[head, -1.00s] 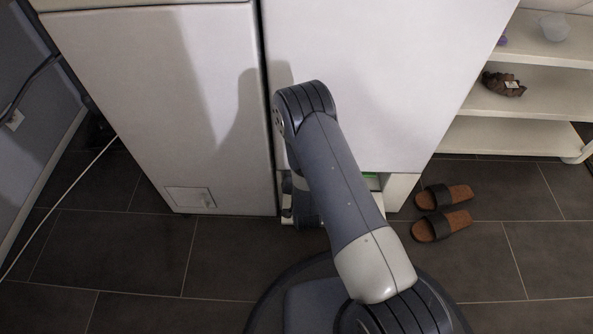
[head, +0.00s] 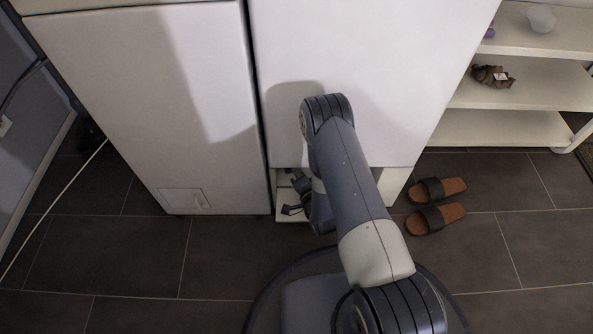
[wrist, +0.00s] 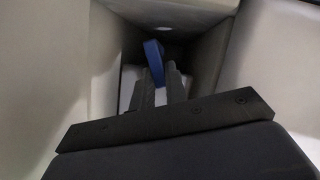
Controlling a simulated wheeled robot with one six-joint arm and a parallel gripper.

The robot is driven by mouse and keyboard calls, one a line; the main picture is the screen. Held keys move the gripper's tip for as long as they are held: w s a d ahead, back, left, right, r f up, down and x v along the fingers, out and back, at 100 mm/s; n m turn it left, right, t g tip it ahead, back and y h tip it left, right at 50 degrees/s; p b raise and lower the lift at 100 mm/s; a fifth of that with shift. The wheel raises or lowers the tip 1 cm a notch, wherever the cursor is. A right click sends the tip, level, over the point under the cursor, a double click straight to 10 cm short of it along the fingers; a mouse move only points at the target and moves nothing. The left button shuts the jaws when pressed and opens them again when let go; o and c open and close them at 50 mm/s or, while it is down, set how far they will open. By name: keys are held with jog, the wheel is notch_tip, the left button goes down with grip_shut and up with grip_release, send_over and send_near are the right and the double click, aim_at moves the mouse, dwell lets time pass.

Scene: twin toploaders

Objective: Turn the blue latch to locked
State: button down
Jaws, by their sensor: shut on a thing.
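The blue latch (wrist: 154,57) shows in the wrist view as a narrow upright blue piece in a pale recess. My gripper (wrist: 159,74) is shut on it, with one dark finger on each side of its lower part. The lower end of the latch is hidden between the fingers. In the head view my gripper (head: 292,209) is a small dark shape low at the white machine's base, partly hidden by my arm.
Two tall white machines, left (head: 200,110) and right (head: 370,60), stand side by side with a narrow gap. Pale walls close in around my gripper in the wrist view. Sandals (head: 436,205) lie on the dark tiles beside a white shelf (head: 515,125).

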jog(key=shift+f+m, duration=0.1)
jog(key=shift+m, duration=0.2)
dwell(0.4)
jog(key=c, duration=1.4)
grip_release()
jog(key=shift+c, duration=0.2)
jog(key=shift+d, duration=0.1)
